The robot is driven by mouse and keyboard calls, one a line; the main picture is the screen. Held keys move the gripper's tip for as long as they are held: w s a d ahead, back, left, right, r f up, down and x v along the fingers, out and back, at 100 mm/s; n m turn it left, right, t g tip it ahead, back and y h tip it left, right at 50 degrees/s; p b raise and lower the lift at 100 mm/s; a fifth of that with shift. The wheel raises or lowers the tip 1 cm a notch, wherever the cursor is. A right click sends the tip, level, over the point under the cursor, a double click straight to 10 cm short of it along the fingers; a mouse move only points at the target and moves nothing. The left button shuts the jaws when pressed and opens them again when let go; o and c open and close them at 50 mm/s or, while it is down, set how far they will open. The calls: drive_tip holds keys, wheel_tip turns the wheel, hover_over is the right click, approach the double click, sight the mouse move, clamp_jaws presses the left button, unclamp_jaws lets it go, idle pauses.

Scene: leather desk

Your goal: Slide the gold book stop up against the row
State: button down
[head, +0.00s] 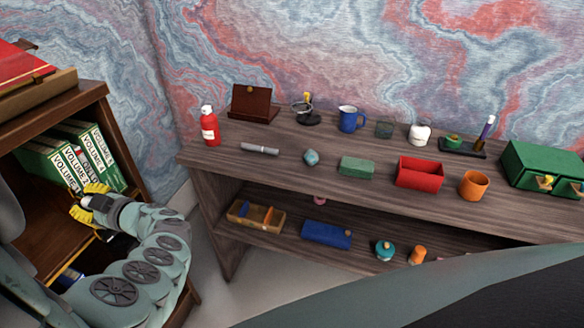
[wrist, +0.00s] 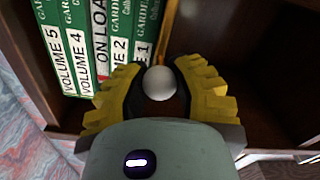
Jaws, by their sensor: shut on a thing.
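A row of green books with white labels (wrist: 112,40) stands upright in the bookcase, spines reading Volume 5, Volume 4, On Loan, 2 and 1. The row also shows in the head view (head: 107,148). The thin gold edge of the book stop (wrist: 169,42) stands beside Volume 1; I cannot tell whether they touch. A pale round knob (wrist: 160,84), seemingly part of the stop, sits between the yellow fingers of my gripper (wrist: 160,88). My gripper (head: 86,208) is shut on it at the shelf front. The stop's base is hidden.
The bookcase compartment (wrist: 240,30) is empty to the right of the stop in the wrist view. A bookcase side wall stands left of the row there. In the head view, a wooden desk (head: 225,158) with small items stands to the right, apart from the bookcase.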

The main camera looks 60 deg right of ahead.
drive_tip(key=shift+d+r, duration=0.1)
drive_tip(key=shift+d, duration=0.2)
drive_tip(key=c, duration=1)
unclamp_jaws()
drive_tip(key=shift+d, duration=0.15)
drive_tip(key=o, duration=0.3)
drive_tip(key=v, duration=1.2)
